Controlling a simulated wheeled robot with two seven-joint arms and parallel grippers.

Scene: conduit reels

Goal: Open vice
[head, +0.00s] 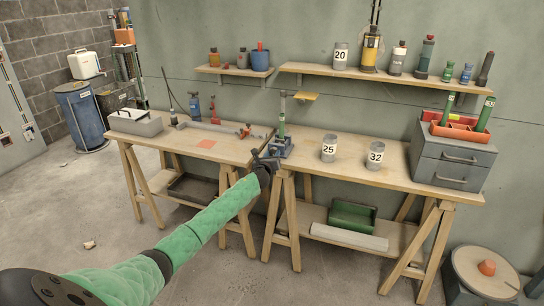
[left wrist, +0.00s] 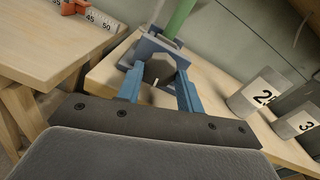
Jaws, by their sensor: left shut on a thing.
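The blue vice (head: 281,147) is fixed at the front left corner of the right workbench. A green conduit (head: 282,120) stands upright in it. In the left wrist view the vice (left wrist: 150,48) is straight ahead, with the green conduit (left wrist: 180,18) rising above it. My left gripper (head: 271,157) is at the front of the vice. It is shut on the vice handle (left wrist: 154,88), a small pale bar in front of a dark round screw end. My right gripper is not in view.
Grey cans marked 25 (head: 329,148) and 32 (head: 376,155) stand right of the vice. A grey drawer box (head: 453,160) is at the bench's right end. The left workbench (head: 165,145) holds a ruler rail and a grey tray. A shelf (head: 390,77) hangs above.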

